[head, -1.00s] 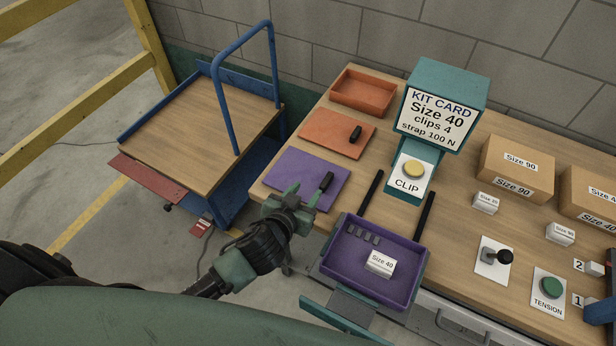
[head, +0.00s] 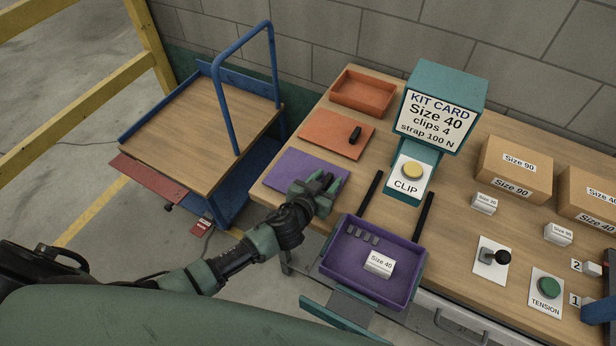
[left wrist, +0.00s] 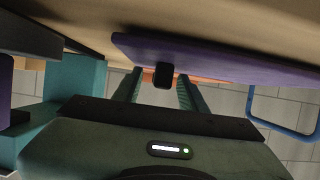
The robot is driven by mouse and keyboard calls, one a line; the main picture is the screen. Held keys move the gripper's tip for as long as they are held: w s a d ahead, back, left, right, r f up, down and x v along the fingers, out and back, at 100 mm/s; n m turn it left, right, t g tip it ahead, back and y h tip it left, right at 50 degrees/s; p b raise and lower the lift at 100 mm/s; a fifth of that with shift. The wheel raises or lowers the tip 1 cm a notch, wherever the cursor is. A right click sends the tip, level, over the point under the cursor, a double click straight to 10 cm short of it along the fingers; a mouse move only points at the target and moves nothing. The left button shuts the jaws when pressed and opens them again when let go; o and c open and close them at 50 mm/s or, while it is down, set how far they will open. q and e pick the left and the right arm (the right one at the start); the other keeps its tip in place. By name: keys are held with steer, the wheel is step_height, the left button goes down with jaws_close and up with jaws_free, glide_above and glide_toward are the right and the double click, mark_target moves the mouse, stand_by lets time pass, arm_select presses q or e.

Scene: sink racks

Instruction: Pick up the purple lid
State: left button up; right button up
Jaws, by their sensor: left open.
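The flat purple lid (head: 292,172) lies on the wooden bench, left of the purple tray. My left gripper (head: 325,183) is open over the lid's right part and hides its black handle in the head view. In the left wrist view the purple lid (left wrist: 225,62) spans the upper right, and its black handle (left wrist: 162,75) shows between the two spread fingers of my left gripper (left wrist: 158,84). I cannot tell whether a finger touches the handle. My right gripper is not in view.
The purple tray (head: 345,266) with a white Size 40 box (head: 380,263) and small grey clips stands close right. An orange lid (head: 325,130) and orange tray (head: 366,84) lie behind. The teal kit card stand (head: 445,80) rises right. A blue-handled cart (head: 190,130) stands left.

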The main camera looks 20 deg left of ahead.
arm_select(q)
jaws_close()
